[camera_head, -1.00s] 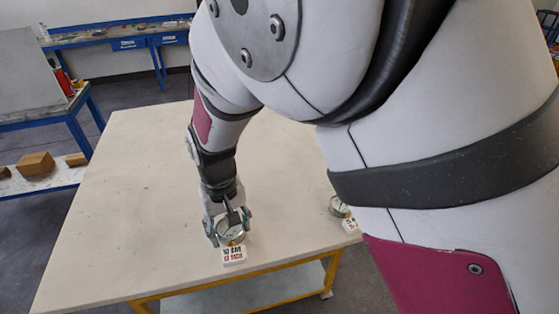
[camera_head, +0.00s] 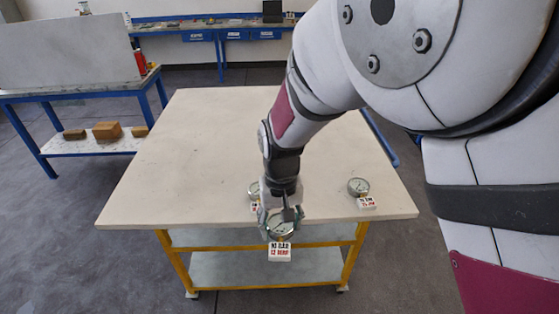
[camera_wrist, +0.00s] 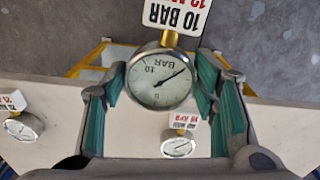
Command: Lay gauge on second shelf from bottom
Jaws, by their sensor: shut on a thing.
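My gripper (camera_head: 281,222) is shut on a round gauge (camera_head: 281,231) with a steel rim, a brass stem and a white tag (camera_head: 280,252) hanging from it. In the wrist view the gauge (camera_wrist: 161,78) sits between the green finger pads, its dial facing the camera and its tag reading 10 BAR. My gripper holds it at the front edge of the table. The table (camera_head: 200,150) has a yellow frame with grey shelves below its top, an upper one (camera_head: 205,237) and a lower one (camera_head: 235,268). Both look empty where visible.
Two other tagged gauges are on the tabletop, one (camera_head: 358,186) at the right and one (camera_head: 254,190) partly hidden behind my gripper. A blue-framed bench (camera_head: 75,98) with brown blocks (camera_head: 107,130) on its shelf stands at left. Floor before the table is clear.

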